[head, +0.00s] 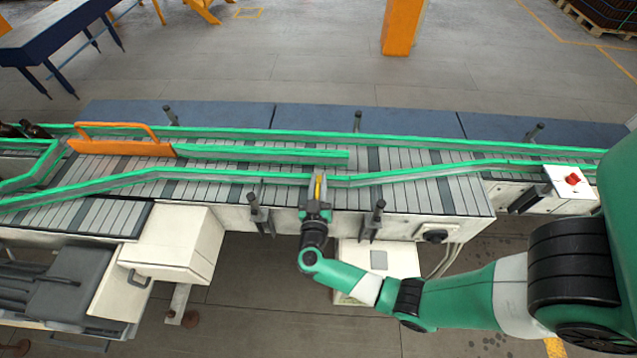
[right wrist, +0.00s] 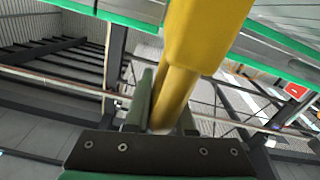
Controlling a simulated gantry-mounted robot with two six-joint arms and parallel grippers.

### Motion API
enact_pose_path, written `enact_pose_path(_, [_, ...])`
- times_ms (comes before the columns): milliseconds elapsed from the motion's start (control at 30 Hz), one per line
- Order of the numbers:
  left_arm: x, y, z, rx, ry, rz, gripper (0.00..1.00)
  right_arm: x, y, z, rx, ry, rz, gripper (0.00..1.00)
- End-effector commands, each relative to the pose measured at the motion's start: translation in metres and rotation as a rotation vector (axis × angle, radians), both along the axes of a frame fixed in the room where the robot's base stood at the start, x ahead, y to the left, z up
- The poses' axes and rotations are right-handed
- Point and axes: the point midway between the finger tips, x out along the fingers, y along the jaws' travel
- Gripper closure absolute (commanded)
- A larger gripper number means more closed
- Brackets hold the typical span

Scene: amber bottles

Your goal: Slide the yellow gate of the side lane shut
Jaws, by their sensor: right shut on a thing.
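The yellow gate (head: 318,187) shows as a small yellow upright piece at the near green rail of the conveyor, in the middle of the head view. In the right wrist view the yellow bar (right wrist: 203,35) runs down between my fingers. My right gripper (head: 317,207) is shut on its yellow bar; the fingers (right wrist: 162,115) stand on both sides of it. How far the gate reaches across the lane is hidden by the gripper and the rail. My left gripper is not in view.
An orange-handled guide (head: 120,146) lies across the conveyor at left, joined to a green divider rail (head: 260,154). Dark bottles (head: 35,130) stand at the far left. Black rail posts (head: 378,212) flank my gripper. A red button box (head: 570,180) is at right.

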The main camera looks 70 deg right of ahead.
Motion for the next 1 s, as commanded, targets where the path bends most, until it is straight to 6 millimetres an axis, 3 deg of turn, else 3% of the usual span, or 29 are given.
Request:
enact_pose_path(100, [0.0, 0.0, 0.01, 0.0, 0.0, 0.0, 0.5, 0.005, -0.026, 0.003, 0.0, 0.003, -0.011, 1.0])
enact_pose_path(267, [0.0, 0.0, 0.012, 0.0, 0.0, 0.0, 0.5, 0.013, -0.051, 0.001, 0.001, 0.002, -0.008, 1.0])
enact_pose_path(600, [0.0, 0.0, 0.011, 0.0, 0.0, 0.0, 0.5, 0.015, -0.056, -0.001, 0.003, 0.002, -0.005, 1.0])
enact_pose_path(633, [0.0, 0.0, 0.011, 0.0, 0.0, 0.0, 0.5, 0.015, -0.056, -0.001, 0.004, 0.002, -0.005, 0.73])
enact_pose_path(767, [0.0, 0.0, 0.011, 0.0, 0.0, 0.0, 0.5, 0.015, -0.055, -0.001, 0.004, 0.002, -0.004, 0.5])
enact_pose_path(1000, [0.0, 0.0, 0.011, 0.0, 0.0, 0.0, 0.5, 0.016, -0.054, -0.001, 0.003, 0.002, -0.002, 0.5])
